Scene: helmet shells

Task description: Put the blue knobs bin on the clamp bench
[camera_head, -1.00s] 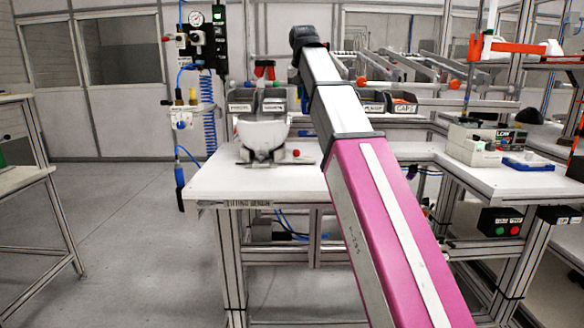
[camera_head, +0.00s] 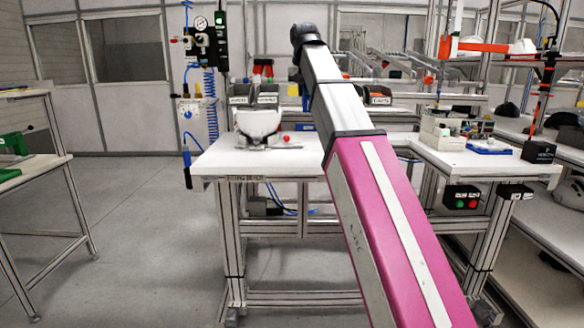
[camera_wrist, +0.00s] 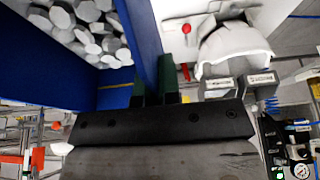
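The blue knobs bin (camera_wrist: 105,88) fills the upper left of the wrist view, with several grey knobs (camera_wrist: 88,38) inside. My gripper (camera_wrist: 154,88) has its dark green fingers on either side of the bin's blue wall, holding it. In the head view my arm hides the gripper and most or all of the bin; a small blue patch shows beside the arm, and I cannot tell if it is the bin. A bench (camera_head: 40,166) at the far left carries a green clamp-like tool (camera_head: 14,146). No label on that bench is legible.
The fitting bench (camera_head: 225,165) ahead holds a white helmet shell (camera_head: 258,124) on a stand, and a red knob (camera_head: 285,139). Grey bins (camera_head: 240,94) stand behind it. A side bench (camera_head: 470,160) with boxes is at right. Open floor (camera_head: 140,220) lies between left and fitting benches.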

